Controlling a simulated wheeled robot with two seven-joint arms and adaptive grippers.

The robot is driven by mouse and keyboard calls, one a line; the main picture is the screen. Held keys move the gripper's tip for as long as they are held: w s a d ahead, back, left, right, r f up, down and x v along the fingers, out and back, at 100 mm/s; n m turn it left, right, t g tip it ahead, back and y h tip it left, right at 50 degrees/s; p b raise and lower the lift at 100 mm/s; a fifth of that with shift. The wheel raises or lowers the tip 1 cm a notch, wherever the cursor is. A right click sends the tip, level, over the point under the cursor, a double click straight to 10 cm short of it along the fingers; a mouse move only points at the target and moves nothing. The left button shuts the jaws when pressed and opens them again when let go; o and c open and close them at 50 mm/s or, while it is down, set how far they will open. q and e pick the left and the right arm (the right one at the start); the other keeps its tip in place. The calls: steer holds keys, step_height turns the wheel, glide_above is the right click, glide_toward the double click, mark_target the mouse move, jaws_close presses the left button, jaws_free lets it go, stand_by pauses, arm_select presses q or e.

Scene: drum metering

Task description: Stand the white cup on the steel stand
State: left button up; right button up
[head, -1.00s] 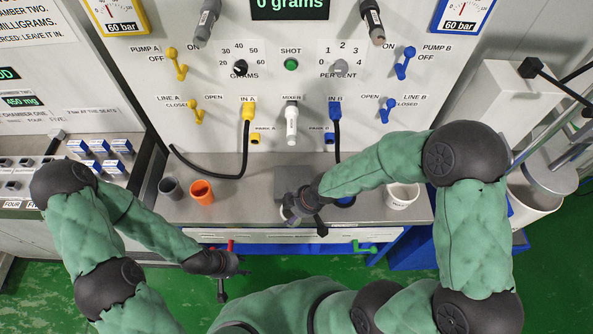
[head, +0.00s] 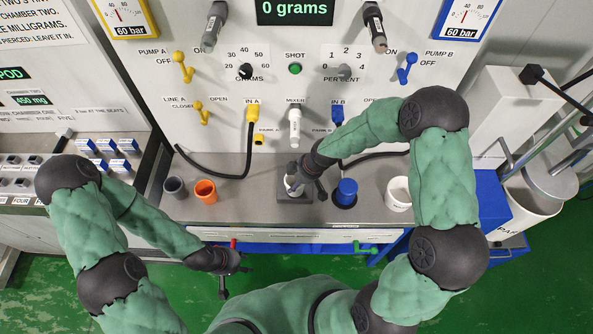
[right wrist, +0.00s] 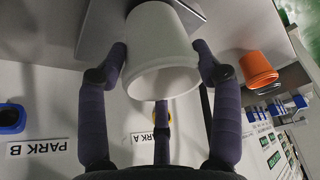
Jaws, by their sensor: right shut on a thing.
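The white cup (head: 290,185) is in my right gripper (head: 301,184), over the steel stand (head: 296,199) below the mixer nozzle. In the right wrist view the white cup (right wrist: 162,82) sits between the fingers of my right gripper (right wrist: 163,66), its round rim facing the camera. The grey plate of the stand (right wrist: 97,25) shows beside the cup's far end. I cannot tell whether the cup's base touches the stand. My left gripper (head: 232,281) is empty, its fingers spread, in front of the bench and well away from the cup.
The white mixer nozzle (head: 294,127) hangs above the stand. A black hose (head: 378,157) lies behind.

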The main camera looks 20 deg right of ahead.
steer(key=w, duration=0.1)
steer(key=w+d, duration=0.1)
steer(key=w, duration=0.1)
steer(key=shift+w, duration=0.25)
steer(key=shift+f, duration=0.25)
steer(key=shift+s, duration=0.1)
steer(key=shift+f, duration=0.2)
steer(key=o, duration=1.3)
steer(key=shift+c, duration=0.2)
steer(key=shift+r, duration=0.25)
steer(key=v, duration=0.7)
steer(key=shift+r+p, duration=0.15)
steer(key=shift+p, duration=0.15)
